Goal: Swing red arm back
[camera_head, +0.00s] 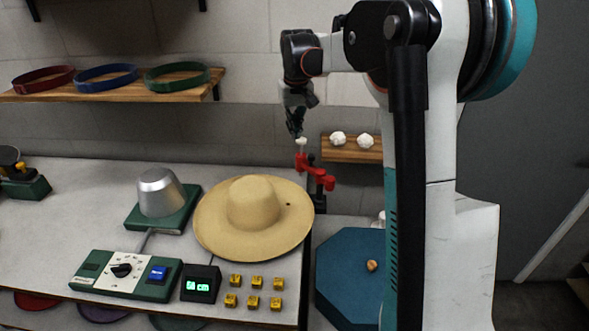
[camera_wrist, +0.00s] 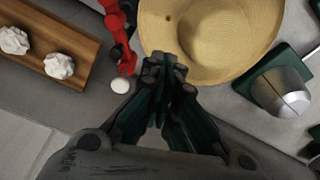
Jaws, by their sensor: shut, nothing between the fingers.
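The red arm (camera_head: 319,175) is a jointed bar on a dark post at the right rear of the bench, beside the hat. In the wrist view the red arm (camera_wrist: 118,30) runs down from the top edge, with a round white knob (camera_wrist: 125,97) by its lower end. My gripper (camera_head: 298,132) is above the white knob in the head view. In the wrist view my gripper (camera_wrist: 166,75) has its fingers together, empty, just right of the red arm. I cannot tell whether the fingers touch it. A tan straw hat (camera_head: 254,203) lies just beyond the fingers.
A metal hat form (camera_head: 161,193) on a green base stands left of the hat. A control box (camera_head: 125,274), a green display (camera_head: 201,283) and several yellow blocks are in front. A wooden shelf (camera_head: 350,149) with two white lumps is behind. A blue octagonal top (camera_head: 345,265) stands at right.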

